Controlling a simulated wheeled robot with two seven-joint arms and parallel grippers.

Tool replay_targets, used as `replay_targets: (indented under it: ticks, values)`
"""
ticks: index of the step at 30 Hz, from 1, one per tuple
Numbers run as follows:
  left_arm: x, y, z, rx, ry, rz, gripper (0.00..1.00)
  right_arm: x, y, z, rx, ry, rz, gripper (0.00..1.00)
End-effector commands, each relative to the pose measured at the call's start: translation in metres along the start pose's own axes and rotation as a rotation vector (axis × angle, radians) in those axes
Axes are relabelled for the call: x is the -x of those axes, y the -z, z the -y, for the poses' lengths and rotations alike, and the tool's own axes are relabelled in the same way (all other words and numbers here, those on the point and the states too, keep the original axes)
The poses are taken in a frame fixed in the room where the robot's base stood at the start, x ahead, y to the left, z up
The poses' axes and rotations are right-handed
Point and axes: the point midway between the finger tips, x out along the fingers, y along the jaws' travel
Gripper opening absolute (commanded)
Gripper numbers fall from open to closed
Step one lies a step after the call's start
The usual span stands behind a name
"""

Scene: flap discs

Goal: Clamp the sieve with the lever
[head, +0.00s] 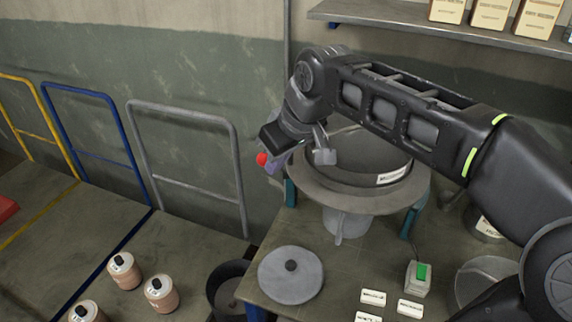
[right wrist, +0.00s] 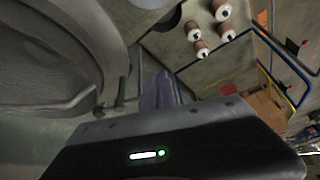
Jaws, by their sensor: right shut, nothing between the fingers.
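The sieve (head: 350,176) is a round grey drum with a white label, seated on a wide-flanged machine on the table. It fills the left of the right wrist view (right wrist: 50,60). The lever's red knob (head: 262,159) shows at the left of the machine, right beside my right gripper (head: 273,166). That gripper is shut and empty, at the sieve's left side; its purple-grey fingers also show in the right wrist view (right wrist: 158,92). I cannot tell whether it touches the lever. The lever's shaft is mostly hidden by my wrist. My left gripper is out of view.
A round grey lid (head: 290,275) lies on the table (head: 335,285) in front of the machine. A green-buttoned switch box (head: 418,277) and small label cards (head: 373,297) are at the right. A dark bin (head: 228,290) and several jars (head: 124,270) stand left. A shelf (head: 400,18) hangs behind.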

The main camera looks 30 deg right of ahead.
Motion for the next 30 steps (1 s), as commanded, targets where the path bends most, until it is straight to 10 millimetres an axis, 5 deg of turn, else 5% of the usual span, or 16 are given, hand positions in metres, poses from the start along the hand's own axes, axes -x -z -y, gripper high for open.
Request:
replay_targets:
  ticks: [7, 16, 30]
  values:
    - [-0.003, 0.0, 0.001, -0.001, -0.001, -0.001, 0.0, -0.011, 0.019, 0.011, -0.007, -0.004, 0.001, 0.0]
    - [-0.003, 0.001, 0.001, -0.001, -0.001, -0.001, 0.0, -0.022, 0.044, 0.015, -0.247, -0.123, 0.002, 0.0]
    - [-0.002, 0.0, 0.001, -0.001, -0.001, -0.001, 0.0, -0.032, 0.065, 0.013, -0.243, -0.12, -0.001, 0.0]
